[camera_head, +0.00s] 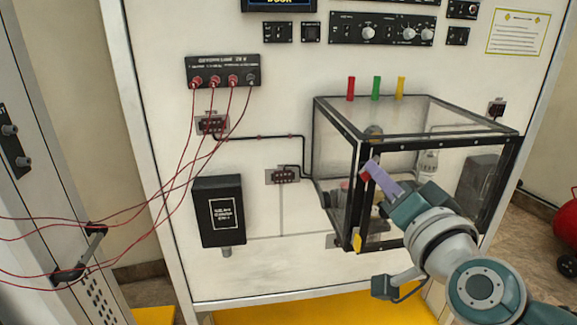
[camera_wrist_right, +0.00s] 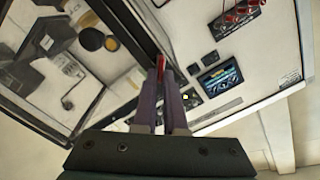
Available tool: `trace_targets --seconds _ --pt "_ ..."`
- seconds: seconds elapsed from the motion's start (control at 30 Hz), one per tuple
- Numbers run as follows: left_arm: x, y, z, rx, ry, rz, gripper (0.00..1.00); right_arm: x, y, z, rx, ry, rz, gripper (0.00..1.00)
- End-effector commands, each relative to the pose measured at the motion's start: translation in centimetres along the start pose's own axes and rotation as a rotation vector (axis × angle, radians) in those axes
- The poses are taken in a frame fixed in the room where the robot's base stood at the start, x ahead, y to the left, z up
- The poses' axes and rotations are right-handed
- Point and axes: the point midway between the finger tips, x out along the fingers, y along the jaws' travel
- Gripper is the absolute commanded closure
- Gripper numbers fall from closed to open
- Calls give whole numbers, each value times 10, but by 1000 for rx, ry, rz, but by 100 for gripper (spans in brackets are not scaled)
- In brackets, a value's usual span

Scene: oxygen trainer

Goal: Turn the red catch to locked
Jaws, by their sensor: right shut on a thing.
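The red catch (camera_head: 365,174) is on the front left post of the clear, black-framed box, near its upper part. My right gripper (camera_head: 372,170) reaches in from the lower right, and its purple fingers are shut on the red catch. In the right wrist view, the red catch (camera_wrist_right: 161,62) shows as a small red piece between the tips of my right gripper (camera_wrist_right: 161,74). The fingers hide most of it, so I cannot tell its exact angle. My left gripper is not in view.
A yellow catch (camera_head: 357,240) sits lower on the same post. Red, green and yellow tabs stand on the panel behind the box top (camera_head: 420,115). Red cables (camera_head: 165,205) hang left from a black socket unit (camera_head: 222,71). A black box (camera_head: 219,212) is mounted left.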

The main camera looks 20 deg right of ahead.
Motion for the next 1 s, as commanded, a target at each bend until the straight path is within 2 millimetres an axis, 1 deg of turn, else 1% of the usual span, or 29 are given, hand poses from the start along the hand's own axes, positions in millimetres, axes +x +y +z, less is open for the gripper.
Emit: trace_targets --seconds 0.1,0.6,0.8,1.0 --pt "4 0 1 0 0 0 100 0 2 1 113 1 0 100" --pt "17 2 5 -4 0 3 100 0 8 3 572 1 0 100" --pt "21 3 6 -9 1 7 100 0 9 3 712 1 0 100" --pt "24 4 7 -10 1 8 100 0 9 4 803 2 0 100"
